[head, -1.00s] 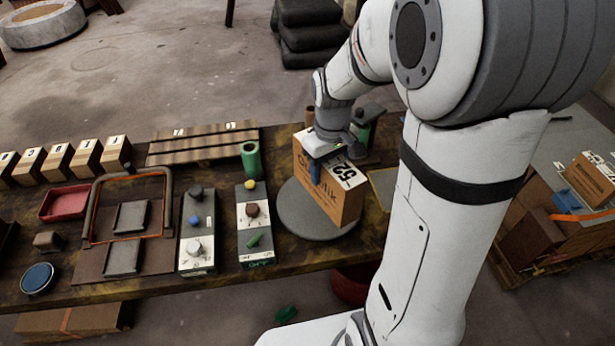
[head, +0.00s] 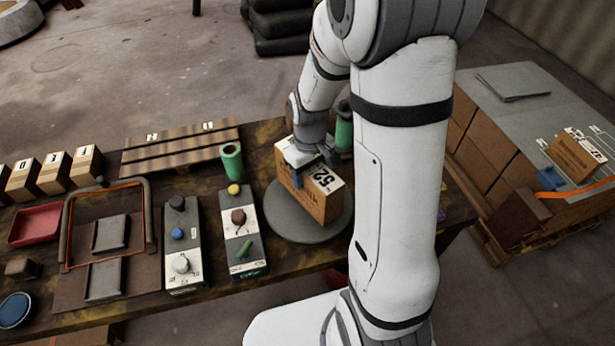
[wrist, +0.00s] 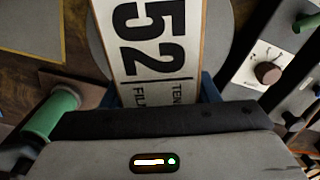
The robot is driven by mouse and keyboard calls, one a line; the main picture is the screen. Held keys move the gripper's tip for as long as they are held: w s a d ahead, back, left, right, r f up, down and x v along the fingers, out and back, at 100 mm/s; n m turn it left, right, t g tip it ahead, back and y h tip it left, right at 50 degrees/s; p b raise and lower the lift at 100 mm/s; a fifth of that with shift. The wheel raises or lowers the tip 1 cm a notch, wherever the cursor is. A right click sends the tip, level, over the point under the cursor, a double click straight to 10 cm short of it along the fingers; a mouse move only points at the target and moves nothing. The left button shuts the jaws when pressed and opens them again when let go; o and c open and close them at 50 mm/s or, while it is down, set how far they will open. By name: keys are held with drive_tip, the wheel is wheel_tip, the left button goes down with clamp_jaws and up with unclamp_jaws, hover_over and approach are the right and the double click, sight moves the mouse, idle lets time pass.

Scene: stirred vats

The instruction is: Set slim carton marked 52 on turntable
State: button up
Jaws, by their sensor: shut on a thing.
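The slim carton marked 52 (head: 324,204) is a brown box with a white label on its top face. It stands upright on or just above the grey round turntable (head: 287,228); I cannot tell whether its base touches. My gripper (head: 308,170) is shut on the carton from above, with a blue finger on its near side. In the wrist view the carton's label (wrist: 152,40) reads 52 and lies between the fingers, with the turntable (wrist: 219,30) under it. The carton's far side is hidden.
Two control boxes (head: 241,228) stand left of the turntable, and a green cylinder (head: 231,160) is behind them. Another green cylinder (head: 344,132) stands behind the carton. A slatted rack (head: 180,149) lies at the back. A pallet of cartons (head: 500,140) is at the right.

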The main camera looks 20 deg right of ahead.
drive_tip(key=shift+f, duration=0.8)
drive_tip(key=shift+f, duration=0.15)
drive_tip(key=o, duration=1.5)
drive_tip(key=shift+o, duration=0.2)
wheel_tip(320, 180, up, 12)
drive_tip(key=shift+r, duration=0.1)
drive_tip(key=s+r+m+t, duration=0.1)
drive_tip(key=s+r+m, duration=0.1)
drive_tip(key=s, duration=0.5)
drive_tip(key=s+r+m+t, duration=0.1)
drive_tip(key=s+r+m, duration=0.1)
drive_tip(key=s+r, duration=0.2)
drive_tip(key=s, duration=0.2)
drive_tip(key=shift+s+a+r+t, duration=0.15)
drive_tip(key=shift+s+r+t, duration=0.15)
drive_tip(key=shift+s+t, duration=0.1)
